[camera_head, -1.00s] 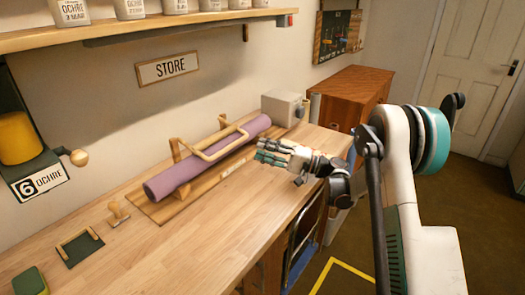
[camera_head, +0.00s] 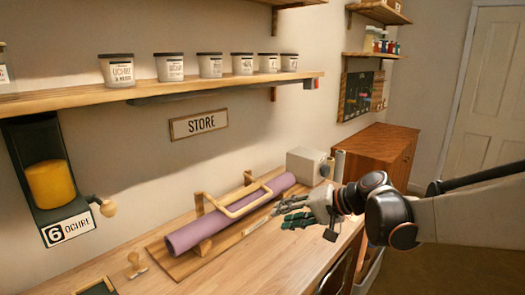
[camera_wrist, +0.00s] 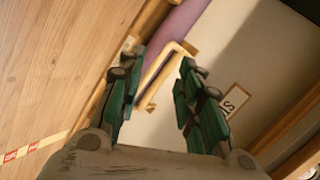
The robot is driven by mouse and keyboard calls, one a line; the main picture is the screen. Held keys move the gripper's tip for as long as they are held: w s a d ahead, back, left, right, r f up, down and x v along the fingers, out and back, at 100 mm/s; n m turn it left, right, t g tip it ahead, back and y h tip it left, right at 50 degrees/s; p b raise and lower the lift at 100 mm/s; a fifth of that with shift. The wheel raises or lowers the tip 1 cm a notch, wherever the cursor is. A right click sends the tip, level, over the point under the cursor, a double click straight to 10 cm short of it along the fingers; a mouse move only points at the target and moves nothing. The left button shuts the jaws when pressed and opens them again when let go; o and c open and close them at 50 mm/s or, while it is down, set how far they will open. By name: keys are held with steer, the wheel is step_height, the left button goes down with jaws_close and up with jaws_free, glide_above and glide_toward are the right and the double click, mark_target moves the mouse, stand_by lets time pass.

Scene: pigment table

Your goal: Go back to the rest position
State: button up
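My gripper (camera_head: 295,214) is above the right part of the wooden worktop, on the near side of a purple roll in a wooden cradle. In the wrist view my gripper (camera_wrist: 160,85) has its two green fingers spread apart, with nothing between their tips. The purple roll (camera_head: 215,228) lies along the cradle, with a light wooden handle frame (camera_head: 240,211) over it. The roll also shows in the wrist view (camera_wrist: 182,28), beyond the fingers. My arm reaches in from the right.
A shelf (camera_head: 230,82) with several labelled jars runs above the worktop. An ochre dispenser (camera_head: 48,185) hangs at the left. A grey box (camera_head: 306,165) and a wooden cabinet (camera_head: 380,155) stand at the back right. A wooden stamp (camera_head: 134,264) stands at the front left.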

steer(key=s+d+f+n+h, duration=0.1)
steer(key=s+d+h, duration=0.2)
steer(key=s, duration=0.6)
steer(key=s+d+f+h, duration=0.1)
steer(key=s+d+h, duration=0.2)
steer(key=s+d, duration=0.3)
steer(key=s+d+f+n+t+h, duration=0.1)
steer(key=s+d+h, duration=0.3)
steer(key=s, duration=0.7)
steer(key=shift+s+d+f+n, duration=0.15)
steer(key=shift+s+f+n, duration=0.15)
steer(key=shift+f, duration=0.15)
